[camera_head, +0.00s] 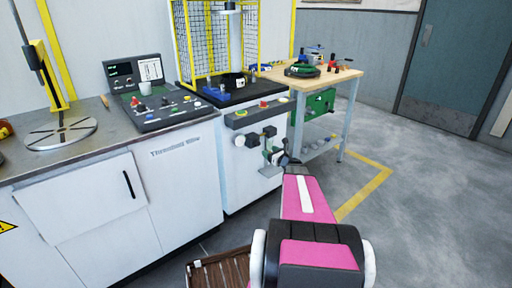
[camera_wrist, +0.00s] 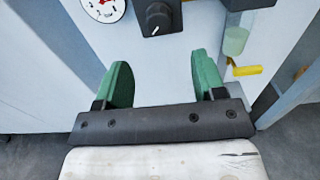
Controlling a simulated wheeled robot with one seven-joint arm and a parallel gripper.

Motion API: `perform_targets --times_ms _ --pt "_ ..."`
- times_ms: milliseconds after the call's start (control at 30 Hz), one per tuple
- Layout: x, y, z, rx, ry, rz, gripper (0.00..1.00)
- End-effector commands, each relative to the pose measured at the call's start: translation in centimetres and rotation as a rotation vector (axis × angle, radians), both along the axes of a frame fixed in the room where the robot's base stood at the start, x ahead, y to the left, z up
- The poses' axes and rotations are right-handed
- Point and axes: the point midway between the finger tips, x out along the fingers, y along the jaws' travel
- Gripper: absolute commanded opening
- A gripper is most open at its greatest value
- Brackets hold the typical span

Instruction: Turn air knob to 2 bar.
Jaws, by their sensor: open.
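The air knob (camera_wrist: 157,18) is a black round knob with a white pointer mark on the white cabinet front, at the top middle of the wrist view. A round pressure gauge (camera_wrist: 103,6) with a red needle is to its left, cut off by the top edge, and its reading cannot be told. The gauge also shows in the head view (camera_head: 239,141). My gripper (camera_wrist: 158,78) has two green fingers spread apart, with nothing between them. It is apart from the knob, which lies beyond the fingertips. In the head view my gripper (camera_head: 276,157) is in front of the cabinet and partly hides the controls.
A black box (camera_wrist: 247,3) and a clear bowl with a yellow lever (camera_wrist: 246,70) are right of the knob. A wooden-top table (camera_head: 345,75) with green parts stands to the right. A grey bench (camera_head: 30,158) is at left. The floor at right is clear.

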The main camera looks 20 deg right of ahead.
Motion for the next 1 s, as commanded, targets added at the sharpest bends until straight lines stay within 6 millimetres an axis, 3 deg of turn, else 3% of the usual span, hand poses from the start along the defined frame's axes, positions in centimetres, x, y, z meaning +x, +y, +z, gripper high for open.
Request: perform_targets --times_ms 300,500,967,1000 --pt "5.5 2.0 -0.1 -0.004 -0.001 0.005 0.64" --pt "8.0 2.9 -0.1 -0.004 0.0 0.004 0.64" --pt "9.0 3.4 0.0 -0.004 0.0 0.003 0.64" --pt "9.0 3.4 0.0 -0.004 0.0 0.003 0.6"
